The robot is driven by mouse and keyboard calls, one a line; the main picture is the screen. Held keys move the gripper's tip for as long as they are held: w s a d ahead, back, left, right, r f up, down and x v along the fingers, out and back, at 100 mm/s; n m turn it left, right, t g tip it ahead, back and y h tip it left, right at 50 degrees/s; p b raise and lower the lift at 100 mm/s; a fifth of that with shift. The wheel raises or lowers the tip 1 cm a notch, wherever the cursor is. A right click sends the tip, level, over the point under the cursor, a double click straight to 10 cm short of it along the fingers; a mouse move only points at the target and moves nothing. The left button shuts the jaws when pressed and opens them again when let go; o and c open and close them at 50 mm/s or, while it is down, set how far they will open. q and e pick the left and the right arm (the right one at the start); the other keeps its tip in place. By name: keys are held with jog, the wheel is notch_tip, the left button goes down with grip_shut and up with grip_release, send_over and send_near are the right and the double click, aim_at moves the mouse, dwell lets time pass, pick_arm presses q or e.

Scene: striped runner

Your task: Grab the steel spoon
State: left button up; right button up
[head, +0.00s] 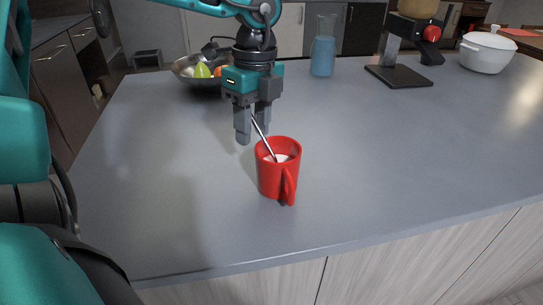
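The steel spoon (263,138) leans in a red mug (270,180), its thin handle rising up and left out of the mug. The mug stands upright on the grey counter, handle toward me, with something pale inside; the spoon's lower end is hidden in it. My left gripper (253,130) points down just behind and left of the mug. Its two fingers are apart, and the top of the spoon handle shows at the gap between them. I cannot tell whether a finger touches the handle. My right gripper is not in view.
A metal bowl of fruit (184,72) stands behind my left gripper. A blue-filled glass vessel (322,56), a black-based appliance (400,75) and a white lidded pot (487,52) stand along the back. The counter (420,150) is clear right of the mug; its front edge is near.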

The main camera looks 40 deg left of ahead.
pick_arm(q)
jog(key=shift+f, duration=0.45)
grip_shut()
